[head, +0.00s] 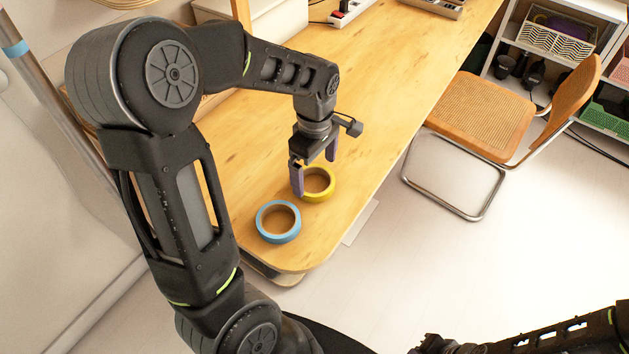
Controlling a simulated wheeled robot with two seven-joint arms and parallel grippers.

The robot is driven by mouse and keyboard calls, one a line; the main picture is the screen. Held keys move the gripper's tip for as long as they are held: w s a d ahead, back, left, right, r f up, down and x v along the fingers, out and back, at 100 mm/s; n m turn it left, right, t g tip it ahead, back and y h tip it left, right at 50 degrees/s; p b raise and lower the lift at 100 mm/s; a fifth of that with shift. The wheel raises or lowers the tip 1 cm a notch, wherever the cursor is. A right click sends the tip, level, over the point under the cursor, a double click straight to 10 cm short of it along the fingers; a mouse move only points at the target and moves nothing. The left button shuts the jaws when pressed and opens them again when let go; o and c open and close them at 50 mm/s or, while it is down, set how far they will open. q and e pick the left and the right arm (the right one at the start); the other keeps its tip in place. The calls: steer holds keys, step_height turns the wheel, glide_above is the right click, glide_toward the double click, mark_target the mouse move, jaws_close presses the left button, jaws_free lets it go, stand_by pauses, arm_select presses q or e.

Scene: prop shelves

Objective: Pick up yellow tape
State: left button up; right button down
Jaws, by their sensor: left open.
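The yellow tape (321,195) is a ring lying flat on the wooden table near its front end. My left gripper (314,174) is open just above it, with its fingers pointing down. One finger overlaps the left side of the yellow ring in the picture, and the other is over its far right side. I cannot tell whether either finger touches the tape. A blue tape ring (279,236) lies on the table to the front left of the yellow one. My right arm shows at the bottom right, but its gripper cannot be made out.
The wooden table (385,90) is clear beyond the gripper, with power strips (349,10) at the back. A cane chair (484,112) stands to the right. Shelves (510,60) with baskets stand behind it. The floor at right is open.

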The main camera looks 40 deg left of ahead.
mark_target(315, 186)
arm_select(q)
step_height(315, 186, down, 3)
steer(key=shift+a+f, duration=0.1)
steer(key=shift+f, duration=0.05)
steer(key=shift+c, duration=0.6)
steer(key=c, duration=1.1)
step_height(315, 186, up, 10)
steer(key=shift+r, duration=0.1)
stand_by(0.6)
